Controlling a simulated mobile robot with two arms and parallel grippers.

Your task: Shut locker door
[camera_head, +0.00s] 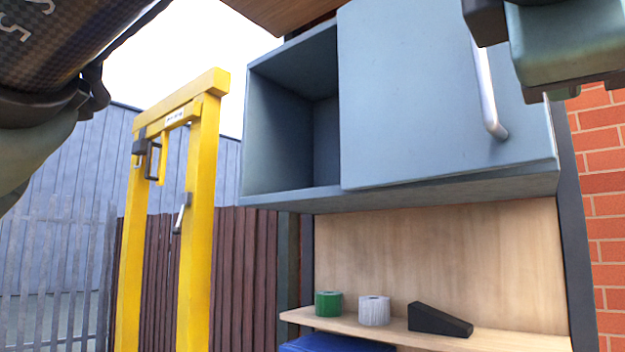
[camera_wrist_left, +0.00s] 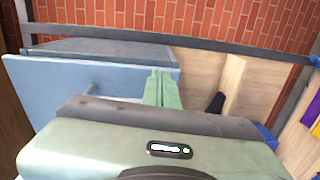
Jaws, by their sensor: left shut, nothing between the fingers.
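The blue-grey locker (camera_head: 285,120) hangs above a shelf. Its left part is uncovered and looks empty inside. The locker door (camera_head: 420,100) stands open, in front of the right part, with a silver bar handle (camera_head: 487,95) near its right side. The door also shows in the left wrist view (camera_wrist_left: 60,85). There my left gripper (camera_wrist_left: 158,88) is shut and empty, its fingers overlapping the door's edge. I cannot tell whether they touch. In the head view its fingers are not visible. My right gripper (camera_head: 570,45) shows partly at the upper right; its fingers are hidden.
Below the locker, the wooden shelf (camera_head: 460,340) carries a green roll (camera_head: 328,304), a white roll (camera_head: 374,311) and a black wedge (camera_head: 440,320). A yellow frame (camera_head: 200,200) stands left, before a brown fence (camera_head: 240,270). A brick wall (camera_head: 603,200) is at right.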

